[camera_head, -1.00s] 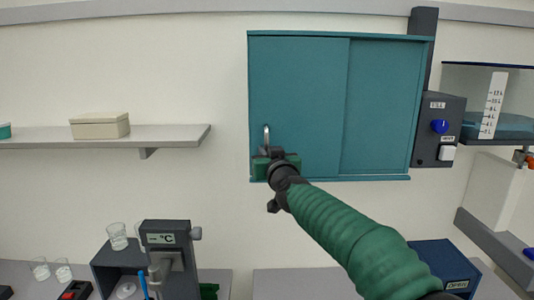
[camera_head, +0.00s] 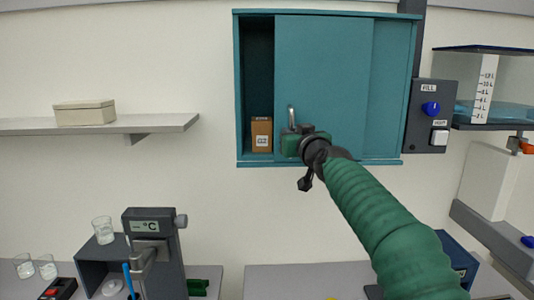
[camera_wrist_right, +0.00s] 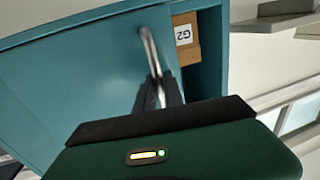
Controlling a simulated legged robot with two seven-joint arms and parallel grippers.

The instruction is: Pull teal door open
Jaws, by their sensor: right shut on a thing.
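The teal cabinet on the wall has a sliding teal door (camera_head: 320,75), which stands partly open with a dark gap at its left. The door's metal bar handle (camera_head: 291,116) is upright near its lower left edge. My right gripper (camera_head: 292,130) is shut on the handle; the right wrist view shows the handle (camera_wrist_right: 150,50) running down between its fingers (camera_wrist_right: 160,93). A brown box (camera_head: 261,134) with a white label stands inside the gap at the bottom, and it also shows in the right wrist view (camera_wrist_right: 185,38). My left gripper is not in view.
A control box (camera_head: 431,115) with a blue knob and a tank (camera_head: 490,95) are right of the cabinet. A shelf (camera_head: 160,123) with a cream box (camera_head: 84,112) is at left. Glassware and a grey device (camera_head: 153,240) stand on the bench below.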

